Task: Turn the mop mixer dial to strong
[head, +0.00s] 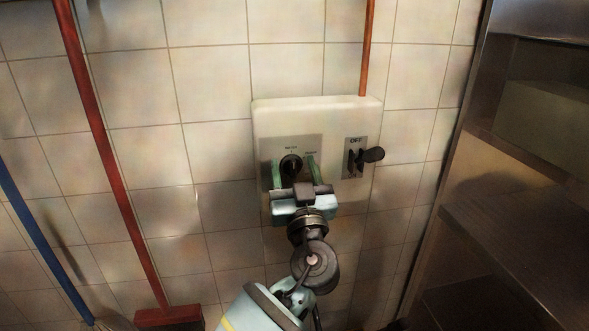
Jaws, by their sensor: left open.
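The mop mixer dial (291,164) is a round black knob on a grey plate, on the left half of a cream wall panel (330,106). Small lettering shows above and to the right of the dial, too small to read surely. My left gripper (292,171) is in front of the panel with its two greenish fingers apart, one on each side of the dial. I cannot tell whether the fingers touch it. The gripper's body covers the plate's lower part. My right gripper is not in view.
A black lever switch (370,155) marked OFF sits right of the dial, with its knob sticking out. A red-handled broom (110,170) and a blue pole (40,240) lean at the left. Metal shelving (520,220) stands at the right.

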